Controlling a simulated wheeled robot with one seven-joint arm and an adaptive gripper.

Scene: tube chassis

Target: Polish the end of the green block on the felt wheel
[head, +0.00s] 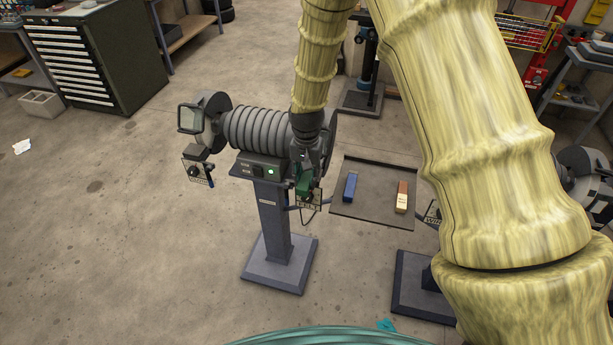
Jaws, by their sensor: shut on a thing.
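The bench grinder (262,131) stands on a grey pedestal with a green light lit on its front. My gripper (305,172) reaches down in front of its right end. It is shut on the green block (303,186), which hangs low between the fingers. The felt wheel seems to be at the grinder's right end, mostly hidden behind my arm and gripper. I cannot tell whether the block touches the wheel.
A dark tray (375,207) right of the grinder holds a blue block (350,187) and a brown block with a pale label (402,197). A second machine (588,172) stands at far right, partly behind my arm. The floor at left is open.

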